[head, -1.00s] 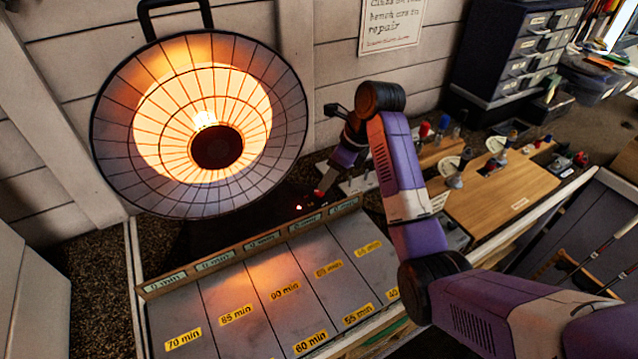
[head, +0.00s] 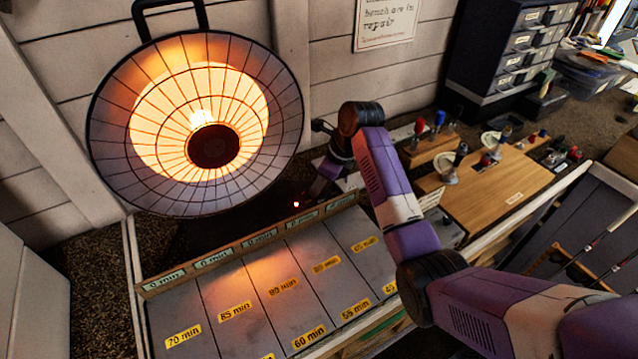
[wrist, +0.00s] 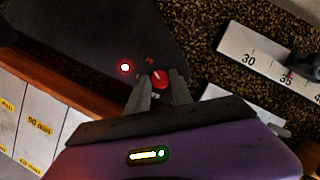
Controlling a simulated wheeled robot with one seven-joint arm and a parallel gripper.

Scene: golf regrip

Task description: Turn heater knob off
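The heater (head: 282,115) is a round dish with a wire guard, glowing bright orange at its centre in the head view. Its red knob (wrist: 160,79) with a pale pointer mark shows in the wrist view on a dark base (wrist: 95,45). A red indicator light (wrist: 125,67) is lit beside it; the light also shows in the head view (head: 296,204). My gripper (wrist: 160,82) has its two fingers apart, one on either side of the knob. I cannot tell whether they touch it. In the head view my gripper hides the knob.
A sloped rack (head: 222,290) with minute labels lies in front of the heater. A ruler strip (wrist: 262,62) lies right of the base in the wrist view. A wooden board (head: 515,190) with tools and a drawer cabinet (head: 500,50) stand to the right.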

